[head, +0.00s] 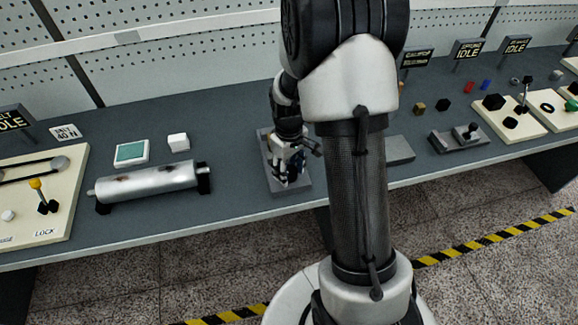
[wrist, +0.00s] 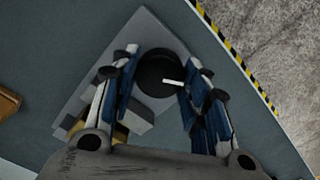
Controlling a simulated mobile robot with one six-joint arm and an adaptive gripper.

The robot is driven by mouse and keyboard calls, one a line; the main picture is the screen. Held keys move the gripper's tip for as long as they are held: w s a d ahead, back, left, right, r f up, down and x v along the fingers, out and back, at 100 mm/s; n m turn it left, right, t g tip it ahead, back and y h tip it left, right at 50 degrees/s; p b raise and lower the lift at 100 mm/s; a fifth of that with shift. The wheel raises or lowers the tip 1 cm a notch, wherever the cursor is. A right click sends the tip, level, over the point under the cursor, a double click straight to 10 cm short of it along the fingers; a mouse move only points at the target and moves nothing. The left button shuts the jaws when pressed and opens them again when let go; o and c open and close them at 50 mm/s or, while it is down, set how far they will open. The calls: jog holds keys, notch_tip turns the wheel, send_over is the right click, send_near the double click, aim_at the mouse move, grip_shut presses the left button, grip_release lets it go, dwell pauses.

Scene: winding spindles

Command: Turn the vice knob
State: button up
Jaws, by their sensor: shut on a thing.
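The vice knob (wrist: 157,72) is a round black knob with a white pointer mark, seen from above in the wrist view. The mark points to the right. The knob sits on a grey vice base plate (wrist: 142,28), beside a lighter grey block (wrist: 132,115). My gripper (wrist: 164,76) has its blue-padded fingers on both sides of the knob, shut on it. In the head view my gripper (head: 291,160) is down over the vice base (head: 292,186), and the fingers hide the knob there.
A metal roller (head: 150,184), a green-topped pad (head: 131,152) and a white cube (head: 179,142) lie to the left. A cream board with a yellow lever (head: 37,187) is at far left. A grey plate (head: 400,150) and a grey fixture (head: 460,138) are to the right.

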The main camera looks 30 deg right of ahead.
jog(key=m+p, duration=0.1)
jog(key=m, duration=0.3)
jog(key=shift+r+m, duration=0.1)
jog(key=shift+m, duration=0.2)
jog(key=m, duration=0.3)
jog(key=shift+m+p, duration=0.35)
jog(key=shift+m, duration=0.05)
jog(key=m, duration=0.4)
jog(key=shift+p, duration=0.35)
jog(key=m, duration=0.4)
jog(key=m+p, duration=0.1)
jog(key=m, duration=0.3)
jog(key=shift+m, duration=0.3)
jog(key=m, duration=0.3)
jog(key=shift+m, duration=0.4)
jog(key=m, duration=0.4)
jog(key=shift+p, duration=0.3)
jog(key=shift+m, duration=2)
